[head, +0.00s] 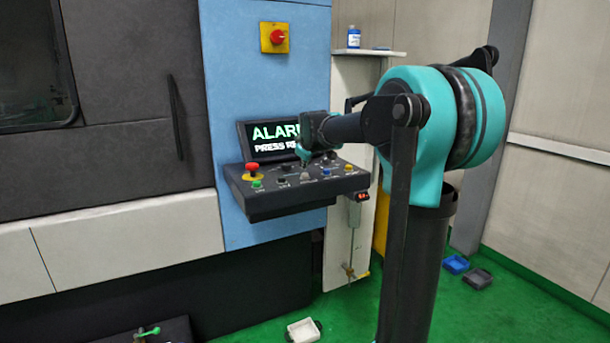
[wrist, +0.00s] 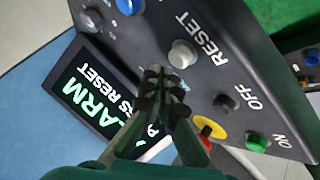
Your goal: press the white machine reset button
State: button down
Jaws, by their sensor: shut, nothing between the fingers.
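The white reset button (wrist: 182,53) sits on the dark control panel (wrist: 255,65), with the word RESET printed beside it. It also shows as a small pale spot in the head view (head: 306,175). My gripper (wrist: 163,84) is shut and empty, its fingertips together. In the wrist view the fingertips appear just below and left of the white button, with a small gap in the picture; I cannot tell the height above the panel. In the head view my gripper (head: 304,160) points down over the middle of the panel, in front of the screen.
The screen (head: 268,138) shows an alarm message. A red emergency knob (head: 252,168), a green ON button (wrist: 257,142), a black OFF button (wrist: 226,103) and a blue button (wrist: 128,5) are on the same panel.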

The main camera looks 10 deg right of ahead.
aim_at(305, 174)
jog(key=shift+f, duration=0.1)
dwell(0.7)
jog(key=shift+f, duration=0.3)
jog(key=shift+f, duration=0.4)
dwell(0.7)
dwell(0.3)
jog(key=shift+r, duration=0.8)
jog(key=shift+r, duration=2.55)
